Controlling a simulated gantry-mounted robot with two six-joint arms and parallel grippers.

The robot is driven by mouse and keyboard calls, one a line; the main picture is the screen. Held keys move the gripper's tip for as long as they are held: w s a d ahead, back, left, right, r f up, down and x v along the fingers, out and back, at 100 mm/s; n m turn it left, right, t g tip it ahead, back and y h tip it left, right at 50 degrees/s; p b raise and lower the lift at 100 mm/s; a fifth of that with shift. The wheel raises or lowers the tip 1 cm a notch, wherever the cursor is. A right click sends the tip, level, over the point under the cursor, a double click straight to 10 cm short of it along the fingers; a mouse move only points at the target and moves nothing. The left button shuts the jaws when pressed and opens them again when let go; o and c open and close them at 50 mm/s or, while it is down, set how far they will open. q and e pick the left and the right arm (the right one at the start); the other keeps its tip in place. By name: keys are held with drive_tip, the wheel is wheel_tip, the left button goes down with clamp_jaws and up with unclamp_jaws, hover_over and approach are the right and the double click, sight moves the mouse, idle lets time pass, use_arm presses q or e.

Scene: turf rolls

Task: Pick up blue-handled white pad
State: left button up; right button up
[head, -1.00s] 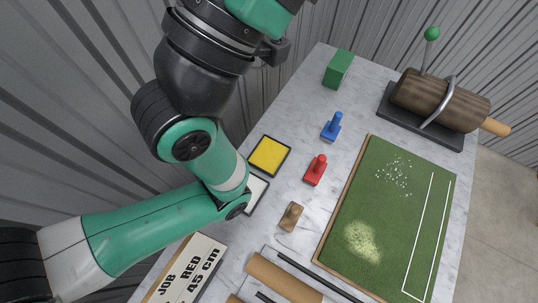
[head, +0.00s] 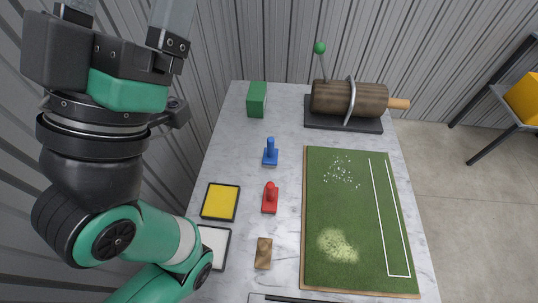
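A small tool with an upright blue handle and a blue-looking base (head: 270,152) stands on the marble-look table. I cannot see any white on it. A white square pad in a dark frame (head: 213,245) lies at the table's left side, partly hidden by my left arm. My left gripper (head: 122,15) is raised at the upper left, away from the blue-handled tool. Its two grey fingers are wide apart with nothing seen between them, and their tips are cut off by the top edge. My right gripper is out of view.
A red-handled tool (head: 269,198), a brown block (head: 263,253) and a yellow pad (head: 220,202) lie near the blue tool. A green block (head: 256,99), a roller on a dark stand (head: 343,126) and a turf board (head: 350,225) are also on the table.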

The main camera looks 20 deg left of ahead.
use_arm(q)
drive_tip(key=shift+c, duration=0.3)
drive_tip(key=c, duration=0.5)
